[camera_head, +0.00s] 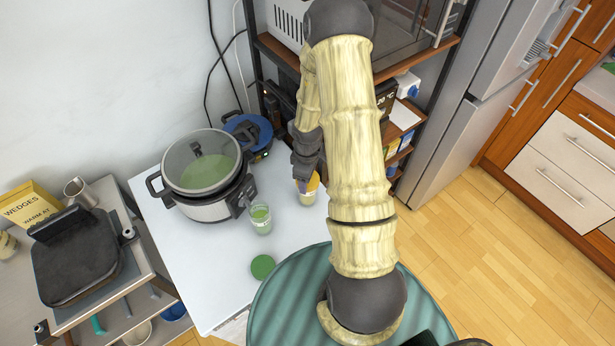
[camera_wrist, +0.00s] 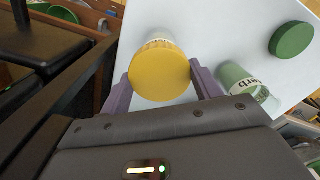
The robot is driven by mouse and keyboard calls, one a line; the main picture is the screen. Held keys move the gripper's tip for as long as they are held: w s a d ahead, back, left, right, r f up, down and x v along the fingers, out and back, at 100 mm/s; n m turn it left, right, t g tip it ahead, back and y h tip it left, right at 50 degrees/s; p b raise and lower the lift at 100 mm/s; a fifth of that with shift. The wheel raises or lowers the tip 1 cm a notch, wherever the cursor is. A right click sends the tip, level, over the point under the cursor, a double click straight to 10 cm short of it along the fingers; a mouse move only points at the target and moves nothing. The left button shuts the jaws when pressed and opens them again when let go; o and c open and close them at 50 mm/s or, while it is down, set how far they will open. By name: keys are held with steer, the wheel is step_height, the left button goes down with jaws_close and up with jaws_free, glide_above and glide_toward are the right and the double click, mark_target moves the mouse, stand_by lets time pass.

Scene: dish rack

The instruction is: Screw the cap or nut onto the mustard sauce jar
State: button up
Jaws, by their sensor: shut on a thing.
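The mustard sauce jar (camera_head: 308,197) stands on the white table, a pale jar partly hidden by my arm in the head view. Its yellow cap (camera_wrist: 160,72) faces the wrist camera, with a bit of the white jar body (camera_wrist: 158,38) showing behind it. My gripper (camera_wrist: 162,84) is shut on the yellow cap, with a purple finger on either side. In the head view my gripper (camera_head: 308,176) is at the top of the jar. The cap lies over the jar's mouth; I cannot tell how tightly it sits.
A green herb jar (camera_head: 261,220) stands close to the left, and its loose green lid (camera_head: 263,267) lies on the white table (camera_head: 215,275). A lidded pot cooker (camera_head: 208,205) stands at the back left. Shelving (camera_head: 268,48) rises behind my arm.

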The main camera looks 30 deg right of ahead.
steer(key=m, duration=0.2)
steer(key=shift+f+m+b, duration=0.1)
steer(key=shift+m+b, duration=0.3)
steer(key=shift+m, duration=0.9)
steer(key=o, duration=1.1)
steer(key=shift+o, duration=0.2)
step_height(320, 180, up, 5)
steer(key=p, duration=0.4)
